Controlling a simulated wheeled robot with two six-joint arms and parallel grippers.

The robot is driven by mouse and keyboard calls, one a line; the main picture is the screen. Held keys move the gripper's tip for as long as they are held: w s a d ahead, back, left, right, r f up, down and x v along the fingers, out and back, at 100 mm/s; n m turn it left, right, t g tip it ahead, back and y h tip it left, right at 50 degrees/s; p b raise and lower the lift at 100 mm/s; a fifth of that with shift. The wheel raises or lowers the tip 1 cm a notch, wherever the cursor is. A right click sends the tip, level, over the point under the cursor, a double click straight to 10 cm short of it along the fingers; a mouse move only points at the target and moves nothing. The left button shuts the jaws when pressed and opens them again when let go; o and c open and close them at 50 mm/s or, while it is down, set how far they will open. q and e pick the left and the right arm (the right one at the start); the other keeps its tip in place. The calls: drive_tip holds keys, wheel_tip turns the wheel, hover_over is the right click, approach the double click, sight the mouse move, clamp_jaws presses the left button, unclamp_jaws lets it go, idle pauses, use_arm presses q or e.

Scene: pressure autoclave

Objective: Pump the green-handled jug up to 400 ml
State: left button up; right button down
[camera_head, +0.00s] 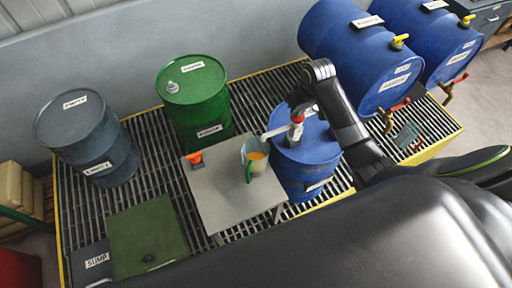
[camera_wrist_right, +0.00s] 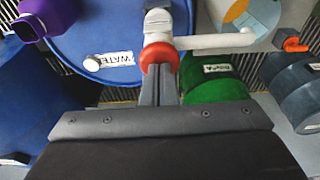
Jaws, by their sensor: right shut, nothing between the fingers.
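The clear jug with a green handle (camera_head: 249,174) stands on a grey stand (camera_head: 212,199), with orange-yellow liquid in it. Its level marks are too small to read. In the right wrist view part of the jug (camera_wrist_right: 250,14) shows at the top. The hand pump (camera_head: 296,131), white with a red collar, stands on a blue drum (camera_head: 305,160); its white spout reaches left towards the jug. The pump's red collar (camera_wrist_right: 160,55) also shows in the wrist view. My right gripper (camera_head: 301,110) is at the pump's top, shut and empty; contact is unclear. My left gripper is out of view.
An orange funnel-like piece (camera_head: 195,157) sits at the stand's edge. A green drum (camera_head: 192,98) and a grey drum (camera_head: 84,132) stand behind and left on the grating. Two blue drums (camera_head: 362,55) lie at the right. A green lid (camera_head: 145,237) covers the front left.

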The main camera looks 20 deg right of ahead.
drive_tip(key=shift+w+p+v, duration=0.2)
drive_tip(key=shift+p+v, duration=0.6)
drive_tip(key=shift+v, duration=0.25)
drive_tip(key=shift+w+v, duration=0.25)
drive_tip(key=shift+v, duration=0.85)
